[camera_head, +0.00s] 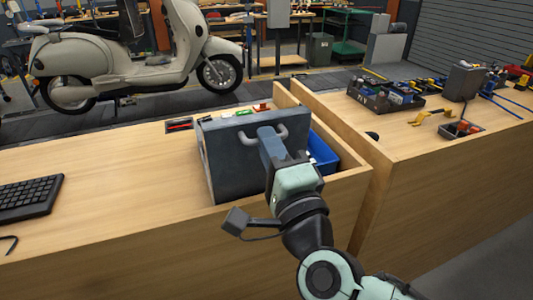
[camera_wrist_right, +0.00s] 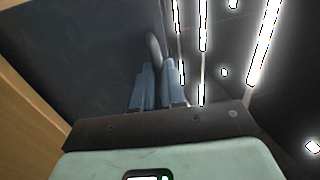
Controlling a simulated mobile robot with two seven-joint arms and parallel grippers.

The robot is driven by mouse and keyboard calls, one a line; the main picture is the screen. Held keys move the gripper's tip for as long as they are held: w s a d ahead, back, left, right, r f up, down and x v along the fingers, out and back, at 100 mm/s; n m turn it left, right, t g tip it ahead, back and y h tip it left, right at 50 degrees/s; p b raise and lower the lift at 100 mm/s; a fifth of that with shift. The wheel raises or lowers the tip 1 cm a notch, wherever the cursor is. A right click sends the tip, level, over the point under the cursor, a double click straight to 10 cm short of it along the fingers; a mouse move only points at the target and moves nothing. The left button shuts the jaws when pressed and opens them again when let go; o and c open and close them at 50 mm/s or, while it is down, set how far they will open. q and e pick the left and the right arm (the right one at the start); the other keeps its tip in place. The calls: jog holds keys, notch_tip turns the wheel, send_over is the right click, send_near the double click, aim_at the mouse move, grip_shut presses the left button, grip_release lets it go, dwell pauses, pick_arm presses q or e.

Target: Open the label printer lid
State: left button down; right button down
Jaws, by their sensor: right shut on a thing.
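The lid also fills much of the upper left of the wrist view (camera_wrist_right: 75,60). My right gripper (camera_head: 268,137) is shut on the handle, and its two blue fingers (camera_wrist_right: 158,85) close around the handle bar in the wrist view. The fingers and wrist hide part of the lid. My left gripper is out of view.
A blue bin (camera_head: 322,152) stands close right of the printer. A black keyboard (camera_head: 28,198) lies at the bench's left. A second bench (camera_head: 420,140) at right carries trays and tools. The bench between keyboard and printer is clear.

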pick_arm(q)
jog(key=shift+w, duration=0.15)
pick_arm(e)
jog(key=c, duration=1.2)
grip_release()
jog(key=shift+s, duration=0.1)
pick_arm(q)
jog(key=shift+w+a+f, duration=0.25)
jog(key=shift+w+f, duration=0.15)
pick_arm(e)
jog(key=v, duration=1.3)
jog(key=shift+s, duration=0.1)
